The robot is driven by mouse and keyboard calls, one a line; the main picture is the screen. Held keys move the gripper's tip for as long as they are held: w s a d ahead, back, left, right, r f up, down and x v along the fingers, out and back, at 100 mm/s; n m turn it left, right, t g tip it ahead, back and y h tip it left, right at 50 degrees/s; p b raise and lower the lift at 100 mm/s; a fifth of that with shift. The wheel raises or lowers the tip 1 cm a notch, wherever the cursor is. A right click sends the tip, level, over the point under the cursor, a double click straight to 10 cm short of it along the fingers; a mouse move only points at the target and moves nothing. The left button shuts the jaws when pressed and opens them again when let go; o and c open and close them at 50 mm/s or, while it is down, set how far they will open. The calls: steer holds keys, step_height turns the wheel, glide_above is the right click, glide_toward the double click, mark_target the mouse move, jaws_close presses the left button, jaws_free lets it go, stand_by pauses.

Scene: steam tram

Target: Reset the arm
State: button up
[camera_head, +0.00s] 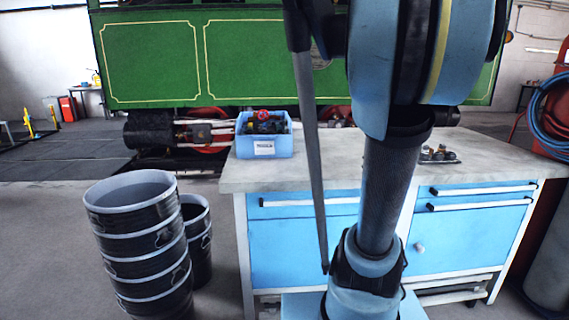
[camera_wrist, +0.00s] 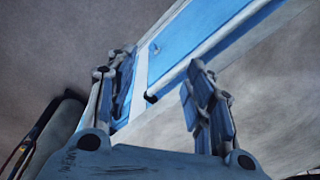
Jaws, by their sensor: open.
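My gripper (camera_wrist: 160,62) shows in the wrist view with its two blue and dark fingers spread apart and nothing between them. Behind the fingers are the blue front of the workbench (camera_wrist: 222,38) and its pale grey top, seen at a slant. In the head view my arm rises through the middle of the picture in front of the workbench (camera_head: 335,160). The gripper itself is not clearly visible in that view.
A blue bin (camera_head: 265,143) with assorted parts stands on the bench's left end. Small metal parts (camera_head: 438,154) lie farther right. Stacked black buckets (camera_head: 140,245) stand on the floor at left. A green tram (camera_head: 150,62) is behind; blue hose (camera_head: 550,110) hangs at right.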

steer(key=s+a+f+n+t, duration=0.1)
steer(key=s+a+f+n, duration=1)
steer(key=s+f, duration=0.2)
steer(key=shift+f, duration=0.8)
steer(key=shift+w+f, duration=0.2)
steer(key=shift+w, duration=0.2)
